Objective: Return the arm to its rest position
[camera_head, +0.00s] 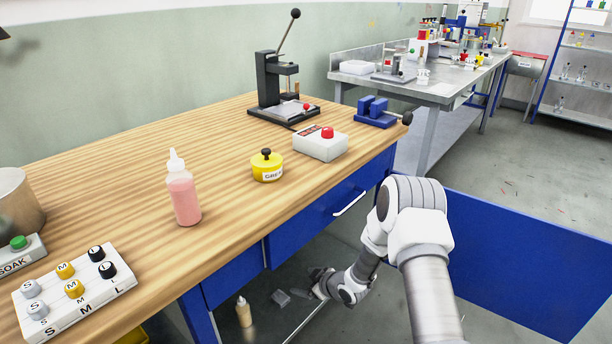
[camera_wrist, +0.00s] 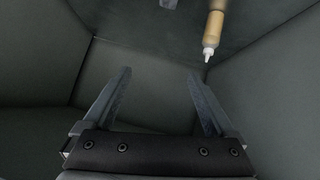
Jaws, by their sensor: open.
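My arm reaches out over the area in front of the wooden workbench and bends down to the left below the bench top. My gripper (camera_head: 318,283) is low beside the blue bench front, small and partly dark in the head view. In the wrist view my gripper (camera_wrist: 158,75) has its two fingers wide apart with nothing between them. A tan bottle with a white nozzle (camera_wrist: 214,28) is beyond the right fingertip, apart from it. What looks like the same bottle (camera_head: 243,313) stands low, left of my gripper, in the head view.
The wooden bench top (camera_head: 120,170) holds a pink bottle (camera_head: 184,195), a yellow pot (camera_head: 267,167), a red-button box (camera_head: 320,145), a lever press (camera_head: 275,85) and a blue vise (camera_head: 375,112). A blue panel (camera_head: 530,265) stands right of my arm. Small grey pieces (camera_head: 281,297) lie near my gripper.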

